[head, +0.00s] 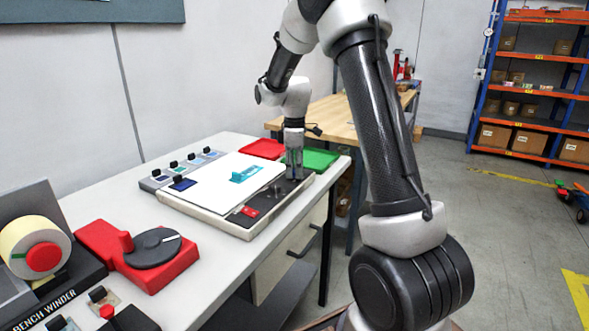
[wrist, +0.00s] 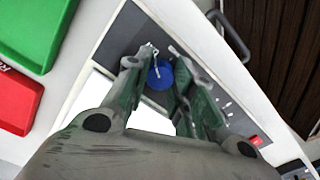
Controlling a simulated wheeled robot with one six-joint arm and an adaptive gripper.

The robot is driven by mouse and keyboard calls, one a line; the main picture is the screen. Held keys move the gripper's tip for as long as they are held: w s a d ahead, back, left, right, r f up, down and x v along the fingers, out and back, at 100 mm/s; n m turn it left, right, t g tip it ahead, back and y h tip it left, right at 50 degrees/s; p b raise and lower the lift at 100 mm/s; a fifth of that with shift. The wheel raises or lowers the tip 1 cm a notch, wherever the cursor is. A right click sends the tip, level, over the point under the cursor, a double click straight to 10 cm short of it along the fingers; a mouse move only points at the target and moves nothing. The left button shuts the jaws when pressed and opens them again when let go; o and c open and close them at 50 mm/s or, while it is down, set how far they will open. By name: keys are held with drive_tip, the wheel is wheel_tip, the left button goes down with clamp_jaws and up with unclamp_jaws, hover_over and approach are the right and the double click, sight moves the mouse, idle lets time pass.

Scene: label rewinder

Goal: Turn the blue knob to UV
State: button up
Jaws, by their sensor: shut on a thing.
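The blue knob (wrist: 160,76) shows in the wrist view on a dark control strip of a pale flat device (head: 232,230). My gripper (wrist: 159,68) points down over it, with one finger on each side, shut on the knob. In the head view my gripper (head: 294,172) is at the far right end of the strip and hides the knob. I cannot read the knob's markings or tell where it points; the UV mark is not legible.
A red switch (head: 249,212) and a small dark knob (head: 276,188) are on the same strip. Red (head: 262,149) and green (head: 318,159) trays lie behind the device. A red unit with a dark dial (head: 152,248) and a bench winder (head: 40,250) stand nearer on the table.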

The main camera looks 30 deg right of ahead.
drive_tip(key=m, duration=0.5)
drive_tip(key=shift+m, duration=0.4)
drive_tip(key=m, duration=0.6)
drive_tip(key=shift+m, duration=0.3)
drive_tip(key=m, duration=1.1)
drive_tip(key=o, duration=1.1)
drive_tip(key=shift+c, duration=0.2)
